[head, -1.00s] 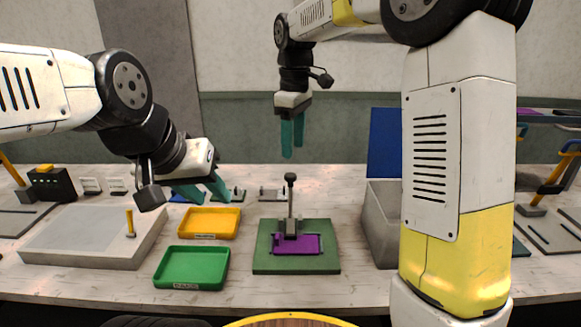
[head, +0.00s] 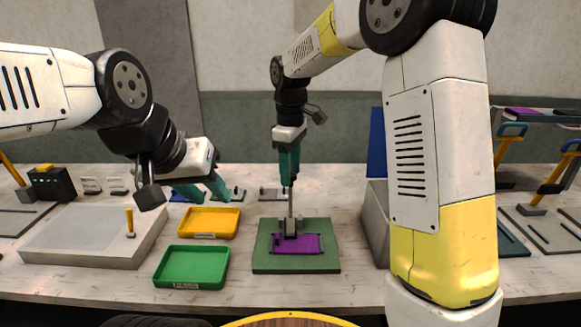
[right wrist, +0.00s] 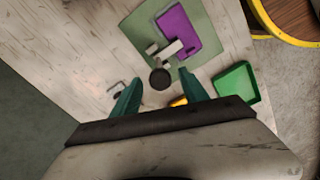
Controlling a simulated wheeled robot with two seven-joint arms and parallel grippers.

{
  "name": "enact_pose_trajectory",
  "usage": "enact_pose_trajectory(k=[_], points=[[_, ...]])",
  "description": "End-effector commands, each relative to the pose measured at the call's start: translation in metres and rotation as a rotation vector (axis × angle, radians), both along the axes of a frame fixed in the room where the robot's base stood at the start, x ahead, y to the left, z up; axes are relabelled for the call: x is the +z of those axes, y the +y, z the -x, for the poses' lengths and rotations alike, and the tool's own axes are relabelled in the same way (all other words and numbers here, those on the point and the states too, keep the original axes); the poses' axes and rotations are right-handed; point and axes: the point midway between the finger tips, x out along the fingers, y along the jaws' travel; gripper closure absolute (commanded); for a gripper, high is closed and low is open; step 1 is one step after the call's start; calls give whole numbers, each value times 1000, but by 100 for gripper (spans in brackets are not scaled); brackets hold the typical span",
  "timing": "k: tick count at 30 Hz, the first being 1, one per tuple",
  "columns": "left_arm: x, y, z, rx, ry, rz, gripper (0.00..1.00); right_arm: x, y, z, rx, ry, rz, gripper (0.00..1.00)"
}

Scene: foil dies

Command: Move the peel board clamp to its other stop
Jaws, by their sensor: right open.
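The peel board (head: 262,264) is a green plate at the front middle of the table, with a purple sheet (head: 310,243) on it; it also shows in the right wrist view (right wrist: 207,62). Its grey clamp (head: 290,227) has an upright lever, whose round dark knob (right wrist: 159,79) shows in the right wrist view. My right gripper (head: 289,183) is open, pointing down at the top of the lever. In the right wrist view the knob lies between its spread fingers (right wrist: 160,75); contact is unclear. My left gripper (head: 211,199) is open and empty above the yellow tray's back side.
A yellow tray (head: 184,234) and a green tray (head: 155,283) lie left of the board. A grey block (head: 45,248) with a yellow peg is further left. A grey bin (head: 375,230) stands right, partly behind my right arm.

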Motion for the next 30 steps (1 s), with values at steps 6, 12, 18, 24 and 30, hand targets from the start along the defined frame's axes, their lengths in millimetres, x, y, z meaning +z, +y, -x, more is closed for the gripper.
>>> enact_pose_trajectory(k=[6, 12, 18, 24, 30], points=[[0, 0, 0, 0, 0, 0, 64, 0, 0, 0, 0, 0, 0, 87], [0, 0, 0, 0, 0, 0, 64, 0, 0, 0, 0, 0, 0, 100], [0, 0, 0, 0, 0, 0, 64, 0, 0, 0, 0, 0, 0, 100], [0, 0, 0, 0, 0, 0, 64, 1, 0, 0, 0, 0, 0, 100], [0, 0, 0, 0, 0, 0, 64, 1, 0, 0, 0, 0, 0, 100]])
